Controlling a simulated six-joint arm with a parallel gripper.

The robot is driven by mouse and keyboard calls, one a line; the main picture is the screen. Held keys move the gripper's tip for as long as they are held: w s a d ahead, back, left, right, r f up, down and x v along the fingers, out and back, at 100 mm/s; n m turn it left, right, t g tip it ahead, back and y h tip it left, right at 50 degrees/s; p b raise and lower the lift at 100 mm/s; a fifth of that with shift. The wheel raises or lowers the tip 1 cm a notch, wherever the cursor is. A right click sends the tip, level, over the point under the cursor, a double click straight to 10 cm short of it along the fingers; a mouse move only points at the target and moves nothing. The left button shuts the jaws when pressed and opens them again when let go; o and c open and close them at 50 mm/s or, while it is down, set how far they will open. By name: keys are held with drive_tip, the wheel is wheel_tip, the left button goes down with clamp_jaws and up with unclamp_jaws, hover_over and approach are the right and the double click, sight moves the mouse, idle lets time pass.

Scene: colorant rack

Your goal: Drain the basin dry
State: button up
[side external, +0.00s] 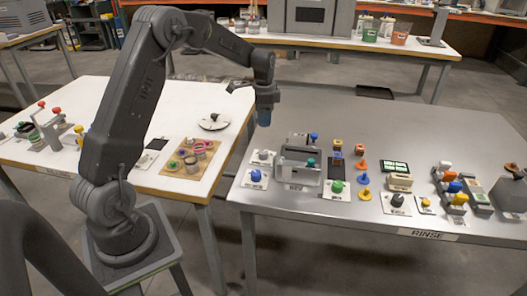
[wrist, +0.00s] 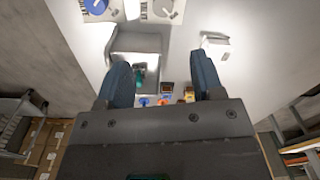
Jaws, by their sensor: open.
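My gripper (side external: 265,117) hangs from the arm above the left end of the grey table, pointing down. In the wrist view its two blue fingers (wrist: 163,74) stand apart with nothing held between them. A grey box-shaped unit (side external: 298,170) with a green knob stands below and to the right of my gripper in the side view. It seems to be the grey boxy part in the wrist view (wrist: 137,42), partly hidden by the left finger. I cannot tell which unit is the basin, nor see any water.
A white table (side external: 180,110) at left holds a round dish (side external: 214,122) and a tan tray (side external: 188,165) of small items. The grey table's back is clear.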

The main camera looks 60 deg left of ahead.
sight(263, 152)
drive_tip(key=f, duration=1.4)
drive_tip(key=shift+w+a+f, duration=0.1)
drive_tip(key=shift+a+f, duration=0.25)
drive_tip(key=c, duration=0.9)
